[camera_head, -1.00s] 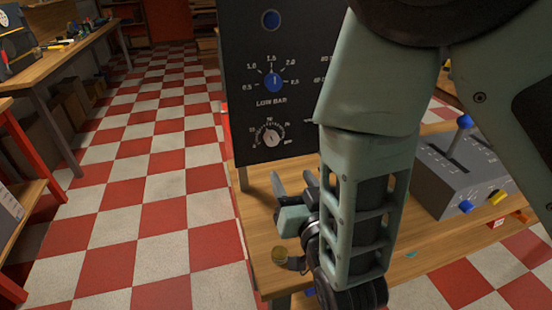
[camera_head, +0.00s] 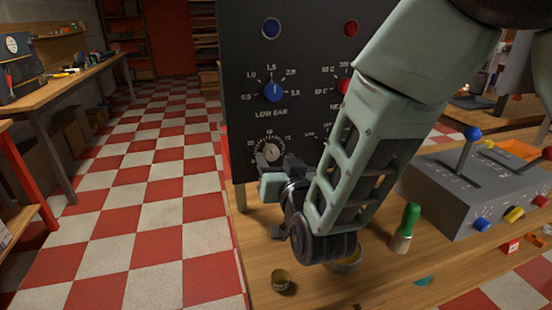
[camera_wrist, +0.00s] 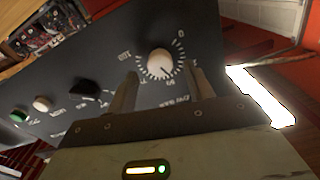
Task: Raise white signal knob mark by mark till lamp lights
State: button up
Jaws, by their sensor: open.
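The white knob (camera_head: 271,150) is low on the left of the dark panel (camera_head: 240,120), inside a ring of numbered marks. In the wrist view the white knob (camera_wrist: 160,63) sits just beyond and between my two fingertips, with its dark pointer line toward the lower right. My gripper (camera_wrist: 160,82) is open, with a finger to each side of the knob; I see no clear contact. In the head view my gripper (camera_head: 268,162) is right at the dial and covers part of its lower marks. A blue round lamp (camera_head: 271,28) and a red one (camera_head: 351,27) are higher up; neither clearly glows.
A blue LOW BAR knob (camera_head: 273,91) is above the white knob. In the wrist view a black knob (camera_wrist: 84,89) is to the left.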

jog(key=shift+w+a, duration=0.2)
jog(key=shift+w, duration=0.4)
jog(key=c, duration=1)
jog(key=shift+f+m+b, duration=0.25)
jog(key=shift+m+b, duration=0.15)
jog(key=shift+b, duration=0.45)
jog(key=shift+o, duration=0.2)
jog(key=m+b, duration=0.1)
jog(key=b, duration=0.1)
jog(key=shift+d+f+m+b, duration=0.1)
jog(key=shift+m+b, duration=1.3)
jog(key=shift+b, duration=0.2)
jog(key=shift+r, duration=0.25)
